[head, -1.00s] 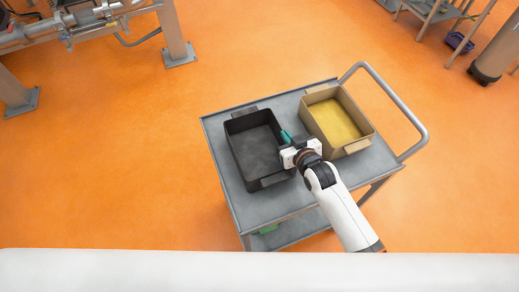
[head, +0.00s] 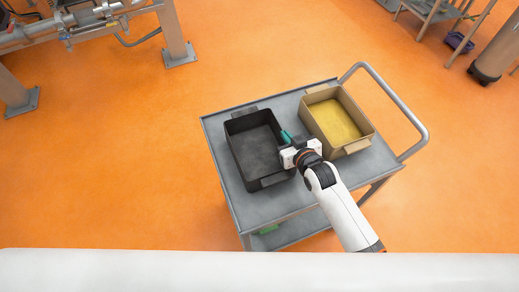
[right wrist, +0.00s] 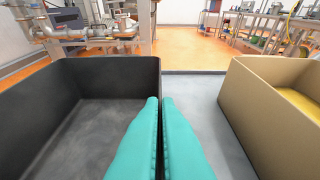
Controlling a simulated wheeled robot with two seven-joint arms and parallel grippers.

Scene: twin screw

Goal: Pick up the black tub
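The black tub (head: 257,150) is an empty, open box with end handles. It stands upright on the left part of the grey cart; whether its base is clear of the cart top I cannot tell. My right gripper (head: 287,136) is at the tub's right long wall. In the right wrist view, its two teal fingers (right wrist: 160,100) lie close together, one on each side of that wall, with a thin dark strip between them. The tub's far wall (right wrist: 105,75) shows there too. My left gripper is in neither view.
A tan box (head: 358,147) with a yellow inside stands right of the tub on the cart (head: 228,182), with a narrow gap between. The cart's rail handle (head: 412,115) is at the right. Open orange floor lies around; steel equipment stands at the upper left.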

